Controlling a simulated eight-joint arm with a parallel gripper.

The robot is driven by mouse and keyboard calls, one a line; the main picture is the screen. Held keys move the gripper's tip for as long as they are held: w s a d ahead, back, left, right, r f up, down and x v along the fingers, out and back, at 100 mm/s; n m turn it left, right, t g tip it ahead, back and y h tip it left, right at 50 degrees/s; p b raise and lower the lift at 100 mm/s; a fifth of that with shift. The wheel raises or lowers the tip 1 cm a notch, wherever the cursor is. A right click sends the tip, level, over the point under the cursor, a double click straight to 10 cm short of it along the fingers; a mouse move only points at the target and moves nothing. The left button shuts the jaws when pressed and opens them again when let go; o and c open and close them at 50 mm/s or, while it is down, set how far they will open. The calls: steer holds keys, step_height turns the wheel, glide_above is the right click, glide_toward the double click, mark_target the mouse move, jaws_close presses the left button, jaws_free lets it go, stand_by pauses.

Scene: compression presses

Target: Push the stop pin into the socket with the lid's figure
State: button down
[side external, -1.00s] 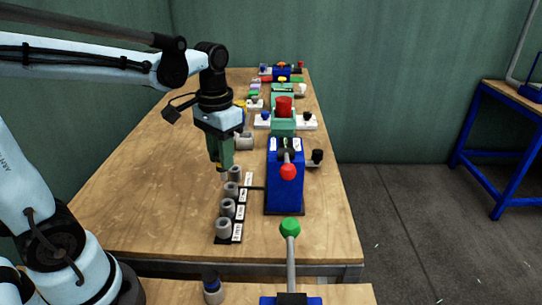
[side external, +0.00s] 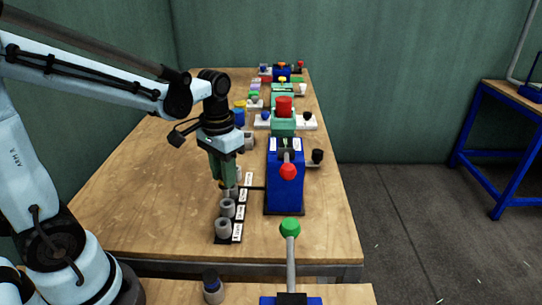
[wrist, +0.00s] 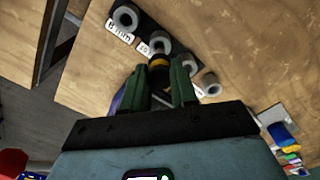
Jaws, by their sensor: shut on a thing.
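My gripper (side external: 227,186) is shut on the stop pin, whose yellow and black band (wrist: 158,63) shows between the fingers in the wrist view. It points down over a row of grey sockets on a dark strip. The nearest socket (side external: 223,228) and the second socket (side external: 227,209) are clear of the fingers. In the wrist view, the end socket (wrist: 125,18) has a label resembling "8 mm" (wrist: 118,32). The pin's lower end overlaps the second socket (wrist: 161,41) there; I cannot tell whether it is inside any socket. Another socket (wrist: 211,85) lies right of the fingers.
A blue press (side external: 285,185) with a red knob stands right of the sockets; markings on its top are too small to read. A green-knobbed lever (side external: 290,229) rises in front. More presses stand farther back. The table's left side is clear.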

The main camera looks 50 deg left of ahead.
mark_target(226, 196)
steer(key=shift+f, duration=0.5)
steer(key=shift+f, duration=2)
stand_by(1.0)
steer(key=c, duration=0.8)
jaws_free()
steer(key=shift+r, duration=6)
steer(key=shift+s, duration=0.1)
steer(key=s+d+f+m+t, duration=0.1)
steer(key=s+d+f+t, duration=0.2)
steer(key=t, duration=0.4)
steer(key=shift+d, duration=0.7)
